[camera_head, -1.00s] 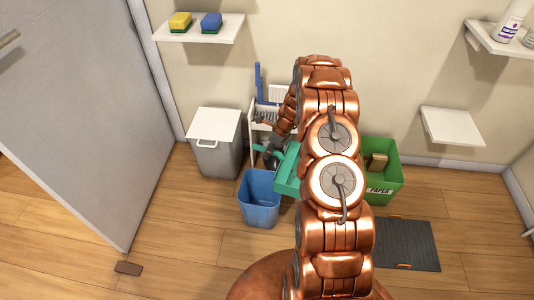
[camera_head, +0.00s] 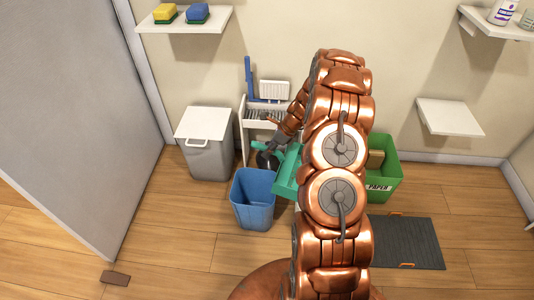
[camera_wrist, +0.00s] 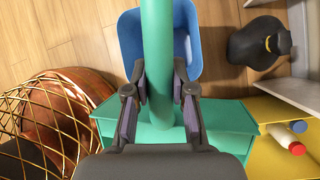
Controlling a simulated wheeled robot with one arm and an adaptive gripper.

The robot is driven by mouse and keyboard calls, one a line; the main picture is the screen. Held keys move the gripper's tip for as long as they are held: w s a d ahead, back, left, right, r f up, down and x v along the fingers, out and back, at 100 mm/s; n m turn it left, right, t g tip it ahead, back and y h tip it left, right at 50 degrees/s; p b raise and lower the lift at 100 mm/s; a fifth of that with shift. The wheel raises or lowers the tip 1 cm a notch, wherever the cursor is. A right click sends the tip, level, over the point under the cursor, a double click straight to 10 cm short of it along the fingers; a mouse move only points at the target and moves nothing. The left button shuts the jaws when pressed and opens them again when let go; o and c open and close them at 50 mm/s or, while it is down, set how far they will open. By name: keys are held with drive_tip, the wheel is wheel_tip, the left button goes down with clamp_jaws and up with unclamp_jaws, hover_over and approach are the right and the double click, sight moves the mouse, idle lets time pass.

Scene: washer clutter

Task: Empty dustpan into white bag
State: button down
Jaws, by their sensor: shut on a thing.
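The teal dustpan (camera_head: 287,172) is partly hidden behind my arm in the head view. In the wrist view its round handle (camera_wrist: 157,35) passes between the fingers of my gripper (camera_wrist: 160,95), which is shut on it. The pan body (camera_wrist: 225,115) spreads out beyond the fingers. The dustpan is beside the right side of the blue bin (camera_head: 253,200), which also shows behind the handle in the wrist view (camera_wrist: 128,38). A small whitish patch shows at the blue bin, but I cannot tell whether it is the white bag. The pan's contents are not visible.
A grey bin with a white lid (camera_head: 206,122) stands left of the blue bin. A green PAPER box (camera_head: 388,185) and a dark mat (camera_head: 405,243) are to the right. A black rounded object (camera_wrist: 258,45), a yellow container (camera_wrist: 275,160) and a gold wire basket (camera_wrist: 40,115) are near.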

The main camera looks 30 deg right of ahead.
sight(281, 156)
drive_tip(key=shift+s+d+f+t+y+b, duration=0.2)
drive_tip(key=shift+s+d+b, duration=0.15)
drive_tip(key=shift+b, duration=0.65)
drive_tip(key=shift+s+d+f+t+y+b, duration=0.2)
drive_tip(key=shift+s+d+b, duration=0.15)
drive_tip(key=shift+b, duration=0.6)
drive_tip(key=s+d+r+b, duration=0.1)
drive_tip(key=b, duration=0.2)
drive_tip(key=s+d+t+y+b, duration=0.1)
drive_tip(key=s+b, duration=0.1)
drive_tip(key=b, duration=0.2)
drive_tip(key=s+d+r+t+y+b, duration=0.1)
drive_tip(key=d+b, duration=0.1)
drive_tip(key=b, duration=0.1)
drive_tip(key=shift+s+r, duration=0.3)
drive_tip(key=shift+s, duration=0.05)
drive_tip(key=shift+s+d+r+t, duration=0.15)
drive_tip(key=shift+s+r+t, duration=0.05)
drive_tip(key=shift+t, duration=0.1)
drive_tip(key=s+d+t+y, duration=0.2)
drive_tip(key=s+d, duration=0.2)
drive_tip(key=s, duration=0.1)
drive_tip(key=shift+s+d+r+n+y, duration=0.3)
drive_tip(key=shift+s+d+r+n, duration=0.05)
drive_tip(key=shift+n, duration=0.05)
drive_tip(key=shift+r, duration=0.15)
idle(2.2)
